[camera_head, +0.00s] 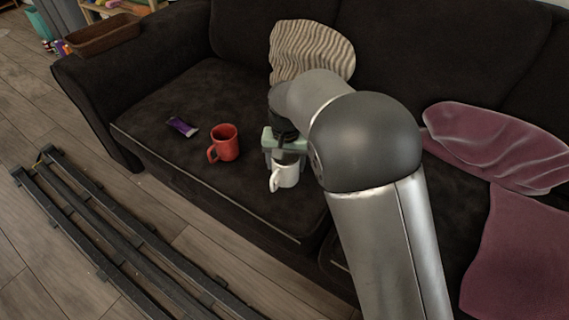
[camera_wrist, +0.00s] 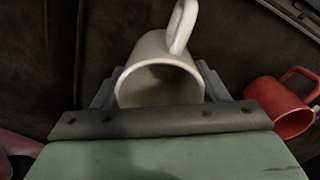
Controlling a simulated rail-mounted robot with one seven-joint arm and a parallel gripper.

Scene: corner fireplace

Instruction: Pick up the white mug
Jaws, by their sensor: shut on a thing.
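The white mug (camera_head: 287,174) is on the dark sofa seat, right of the red mug, with its handle toward the lower left in the head view. In the wrist view the white mug (camera_wrist: 160,70) shows its open rim and its handle at the top. My gripper (camera_head: 285,155) is over the mug from above, its fingers on either side of the mug body and shut on it. The fingers (camera_wrist: 160,95) show at both sides of the mug in the wrist view. I cannot tell whether the mug touches the seat.
A red mug (camera_head: 224,143) stands close to the left, also in the wrist view (camera_wrist: 280,106). A small purple packet (camera_head: 183,127) lies farther left. A striped pillow (camera_head: 312,52) is behind my gripper. A wicker tray (camera_head: 103,35) sits on the sofa arm. Purple cushions (camera_head: 500,145) lie at right.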

